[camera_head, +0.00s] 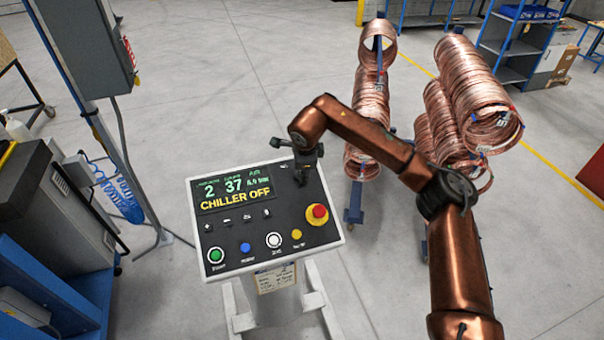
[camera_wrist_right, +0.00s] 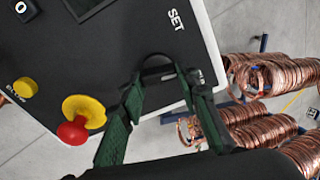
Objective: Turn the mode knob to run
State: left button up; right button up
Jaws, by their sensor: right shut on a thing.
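The control panel (camera_head: 222,215) stands on a pedestal, its display reading "CHILLER OFF". My right arm reaches in from the right, and my right gripper (camera_head: 306,160) is at the panel's upper right corner, hiding the mode knob in the head view. In the right wrist view the dark round knob (camera_wrist_right: 156,66) sits between the fingers of my right gripper (camera_wrist_right: 162,82), which are shut on it. A white "SET" label (camera_wrist_right: 175,19) shows on the panel. Another label by the right finger is partly hidden, and the knob's exact pointing direction is unclear. My left gripper is out of view.
A red stop button on yellow (camera_head: 317,213) is just below my gripper, also seen in the wrist view (camera_wrist_right: 73,131). Green, blue, white and yellow buttons line the panel's lower edge. Copper coils (camera_head: 470,95) on stands are behind. A grey bench (camera_head: 75,205) is at left.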

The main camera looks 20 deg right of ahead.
jog(key=m+b, duration=0.1)
jog(key=m, duration=0.2)
jog(key=shift+m, duration=0.3)
jog(key=shift+s+m+b, duration=0.1)
jog(key=shift+m+b, duration=0.25)
jog(key=shift+m, duration=1.05)
jog(key=o, duration=1.2)
jog(key=shift+c, duration=0.2)
jog(key=shift+a, duration=0.1)
jog(key=shift+r, duration=0.15)
jog(key=v, duration=1.1)
jog(key=shift+r, duration=0.4)
